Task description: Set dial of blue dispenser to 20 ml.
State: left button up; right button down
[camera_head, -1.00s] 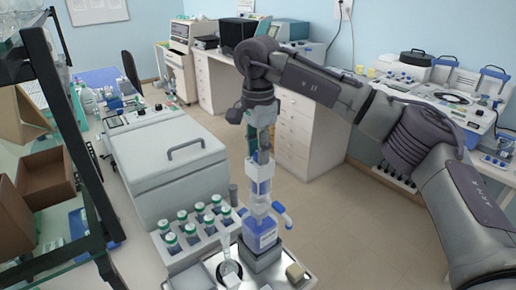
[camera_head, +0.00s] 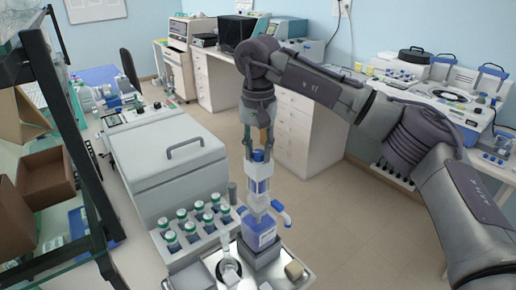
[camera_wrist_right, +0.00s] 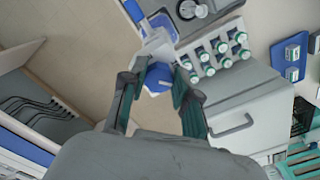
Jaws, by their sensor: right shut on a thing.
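The dial's scale and reading are too small to make out. My left gripper is not in view.
A tray (camera_head: 302,284) is under the dispenser, with a small beige block (camera_head: 294,270). A rack of several green-capped bottles (camera_head: 206,243) stands to the left, before a grey lidded box (camera_head: 172,172). A dark-framed shelf (camera_head: 78,160) is at far left. Floor at right is clear.

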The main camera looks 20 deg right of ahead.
aim_at(258, 154)
jog(key=shift+n, duration=0.3)
jog(key=c, duration=0.8)
grip_release()
jog(key=shift+c, duration=0.2)
jog(key=shift+r, duration=0.15)
notch_tip(258, 154, up, 12)
jog(key=shift+f, duration=0.2)
